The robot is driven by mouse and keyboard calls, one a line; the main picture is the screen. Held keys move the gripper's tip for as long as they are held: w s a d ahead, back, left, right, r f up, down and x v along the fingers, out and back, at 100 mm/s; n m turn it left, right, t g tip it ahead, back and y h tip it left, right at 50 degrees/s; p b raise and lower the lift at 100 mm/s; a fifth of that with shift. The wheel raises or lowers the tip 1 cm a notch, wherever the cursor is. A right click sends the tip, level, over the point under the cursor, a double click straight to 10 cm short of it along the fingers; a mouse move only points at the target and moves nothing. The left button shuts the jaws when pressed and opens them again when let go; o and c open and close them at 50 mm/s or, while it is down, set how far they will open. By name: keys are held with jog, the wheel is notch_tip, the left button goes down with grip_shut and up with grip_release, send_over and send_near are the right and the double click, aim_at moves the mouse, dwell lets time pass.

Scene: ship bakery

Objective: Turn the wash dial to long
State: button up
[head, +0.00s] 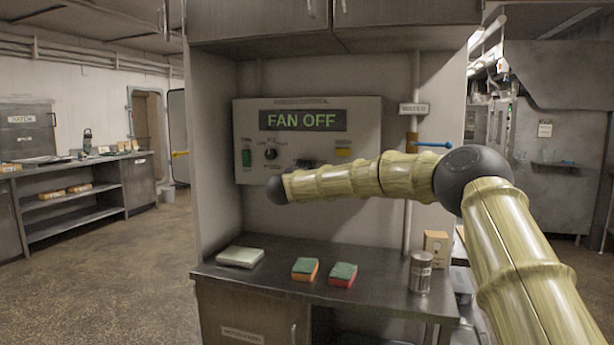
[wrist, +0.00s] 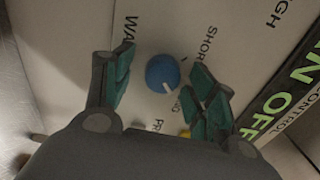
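The wash dial (wrist: 163,73) is a round blue knob on a pale panel in the wrist view. A white mark on it points down and right in the picture, towards a label partly hidden by a finger, of which "NG" shows. A label starting "SHOR" lies above right, and "WA" above left. My gripper (wrist: 160,90) is open, with its green-padded fingers on either side of the dial and a gap to each. In the head view the control panel (head: 365,110) reads "FAN OFF"; my arm covers its lower right part, and the blue dial cannot be seen there.
Below is a metal counter (head: 300,263) with a pale folded pad (head: 240,256), two sponges (head: 305,269) and a can (head: 420,272). A blue-handled valve (head: 434,145) is right of the panel.

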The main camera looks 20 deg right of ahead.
jog(key=shift+a+r, duration=0.1)
jog(key=shift+a, duration=0.05)
jog(key=v, duration=1.2)
